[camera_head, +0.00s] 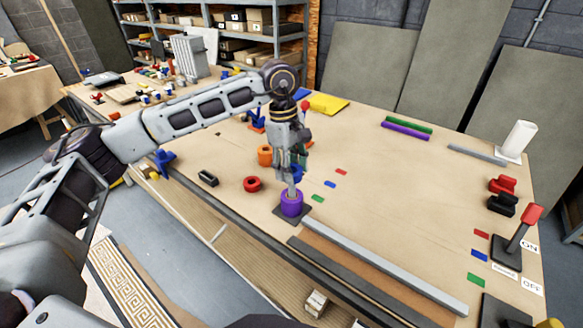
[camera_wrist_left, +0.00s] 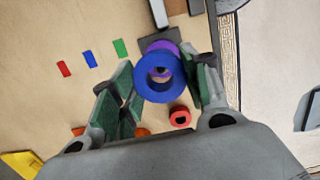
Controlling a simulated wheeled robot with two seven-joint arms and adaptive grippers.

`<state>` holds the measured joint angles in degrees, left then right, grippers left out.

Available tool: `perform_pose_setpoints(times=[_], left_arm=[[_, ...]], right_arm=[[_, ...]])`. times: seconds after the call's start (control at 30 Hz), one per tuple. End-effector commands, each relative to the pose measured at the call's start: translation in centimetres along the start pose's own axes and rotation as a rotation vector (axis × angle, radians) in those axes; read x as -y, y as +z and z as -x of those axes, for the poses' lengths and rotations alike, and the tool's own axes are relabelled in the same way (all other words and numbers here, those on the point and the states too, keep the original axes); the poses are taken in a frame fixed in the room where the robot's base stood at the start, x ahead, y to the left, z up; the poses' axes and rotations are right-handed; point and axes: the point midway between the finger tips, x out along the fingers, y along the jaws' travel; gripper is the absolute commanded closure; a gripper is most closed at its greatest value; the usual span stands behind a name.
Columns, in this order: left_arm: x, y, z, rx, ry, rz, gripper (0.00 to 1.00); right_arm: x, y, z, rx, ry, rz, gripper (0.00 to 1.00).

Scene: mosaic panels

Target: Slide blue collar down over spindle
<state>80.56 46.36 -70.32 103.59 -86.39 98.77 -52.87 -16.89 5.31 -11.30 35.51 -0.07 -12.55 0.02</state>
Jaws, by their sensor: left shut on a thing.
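The blue collar (camera_wrist_left: 142,84) is between the green-padded fingers of my left gripper (camera_wrist_left: 160,85), which is shut on it. In the head view the blue collar (camera_head: 298,173) is partly hidden by my left gripper (camera_head: 293,172). A purple collar (camera_head: 291,207) sits low around the grey spindle (camera_head: 291,190) on a dark square base (camera_head: 305,214). The blue collar is above the purple one. In the wrist view the purple collar (camera_wrist_left: 163,46) shows behind the blue collar, slightly offset, and the blue collar's hole overlaps it. My right gripper is not in view.
An orange collar (camera_head: 265,155) and a red collar (camera_head: 252,184) stand left of the spindle. A dark block (camera_head: 208,179) lies farther left. A long grey bar (camera_head: 380,262) runs along the front edge. The table's middle right is mostly clear.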

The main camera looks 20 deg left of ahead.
Motion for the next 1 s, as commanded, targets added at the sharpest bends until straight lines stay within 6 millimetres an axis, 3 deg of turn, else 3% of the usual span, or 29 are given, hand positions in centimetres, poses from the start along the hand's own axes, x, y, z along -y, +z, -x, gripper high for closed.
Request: perform_pose_setpoints(times=[1.0], left_arm=[[0.0,0.0,0.07,0.0,0.001,0.0,0.9]], right_arm=[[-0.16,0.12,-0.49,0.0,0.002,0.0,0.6]])
